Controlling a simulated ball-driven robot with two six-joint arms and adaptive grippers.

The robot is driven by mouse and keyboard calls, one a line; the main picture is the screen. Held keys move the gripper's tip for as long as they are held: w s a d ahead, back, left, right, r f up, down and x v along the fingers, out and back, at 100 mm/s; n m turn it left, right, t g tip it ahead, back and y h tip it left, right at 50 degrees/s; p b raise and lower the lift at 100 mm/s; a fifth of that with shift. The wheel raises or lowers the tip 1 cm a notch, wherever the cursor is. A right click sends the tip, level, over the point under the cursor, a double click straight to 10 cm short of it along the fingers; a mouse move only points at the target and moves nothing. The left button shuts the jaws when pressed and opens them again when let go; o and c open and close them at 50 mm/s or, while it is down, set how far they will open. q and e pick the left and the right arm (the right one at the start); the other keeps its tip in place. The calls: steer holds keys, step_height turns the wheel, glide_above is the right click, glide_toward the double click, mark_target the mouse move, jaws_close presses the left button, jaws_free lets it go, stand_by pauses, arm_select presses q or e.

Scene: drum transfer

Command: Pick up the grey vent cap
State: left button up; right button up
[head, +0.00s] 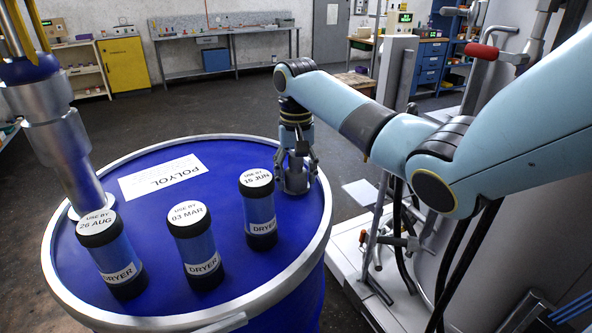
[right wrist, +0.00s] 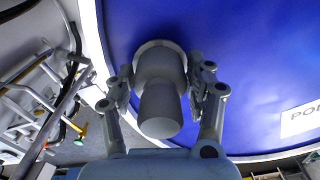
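The grey vent cap (right wrist: 160,95) is a stepped cylinder standing on the blue drum lid. In the head view the vent cap (head: 293,183) is at the lid's right edge, partly hidden by my right gripper (head: 296,163). In the right wrist view the fingers of my right gripper (right wrist: 160,92) stand on both sides of the cap, with narrow gaps showing. The gripper is open around the cap. My left gripper is in neither view.
The blue drum's pale rim (head: 325,225) encloses the lid. Three dryer cartridges, 26 AUG (head: 118,262), 03 MAR (head: 200,250) and 15 JUN (head: 259,212), stand on it. A grey pump tube (head: 70,150) rises at left. A POLYOL label (head: 162,176) lies behind.

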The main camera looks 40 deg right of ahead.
steer(key=c, duration=0.7)
steer(key=shift+c, duration=0.2)
steer(key=shift+r, duration=0.1)
